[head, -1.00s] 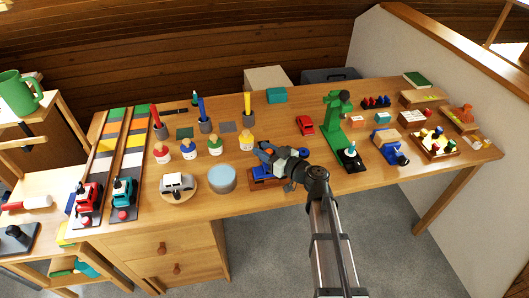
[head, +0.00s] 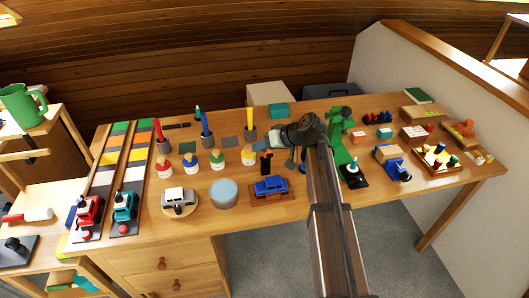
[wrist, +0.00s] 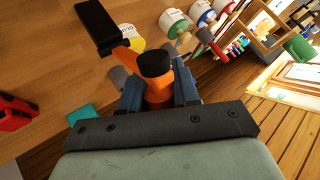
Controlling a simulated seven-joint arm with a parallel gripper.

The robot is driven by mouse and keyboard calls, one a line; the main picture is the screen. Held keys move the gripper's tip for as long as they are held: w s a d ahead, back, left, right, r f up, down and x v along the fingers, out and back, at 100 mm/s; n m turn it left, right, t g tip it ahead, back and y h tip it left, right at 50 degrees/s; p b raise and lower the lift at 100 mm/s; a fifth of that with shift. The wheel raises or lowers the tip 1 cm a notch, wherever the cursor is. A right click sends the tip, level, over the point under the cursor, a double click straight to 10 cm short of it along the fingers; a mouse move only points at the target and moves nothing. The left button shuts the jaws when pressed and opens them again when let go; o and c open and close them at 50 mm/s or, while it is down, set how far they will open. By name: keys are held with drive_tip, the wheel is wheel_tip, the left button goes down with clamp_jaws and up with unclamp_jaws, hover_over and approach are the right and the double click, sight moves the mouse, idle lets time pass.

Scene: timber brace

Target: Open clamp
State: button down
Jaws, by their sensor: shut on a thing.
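An orange clamp (wrist: 158,95) with a black round knob and a black bar-shaped pad (wrist: 95,22) shows in the wrist view. My gripper (wrist: 157,82) is shut on its orange body, with a blue-grey finger on each side. In the head view my gripper (head: 278,142) is behind and above a blue toy car (head: 270,185) on a wooden board (head: 285,197). A black piece (head: 266,164), apparently part of the clamp, shows below my gripper. Most of the clamp is hidden there, and I cannot tell how wide its jaws stand.
Peg figures (head: 248,155) and cups with coloured sticks stand to the left. A light blue round tin (head: 223,194) and a silver car (head: 178,198) are nearer the front edge. A green stand (head: 342,150) and a blue vise with a wood block (head: 387,153) stand to the right.

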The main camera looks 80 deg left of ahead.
drive_tip(key=shift+a+r+m+h, duration=0.15)
drive_tip(key=shift+a+m+h, duration=0.35)
drive_tip(key=shift+a+h, duration=0.75)
drive_tip(key=shift+d, duration=0.1)
drive_tip(key=c, duration=0.9)
unclamp_jaws()
drive_tip(key=v, duration=1.3)
drive_tip(key=shift+r, duration=0.45)
drive_tip(key=shift+w, duration=0.1)
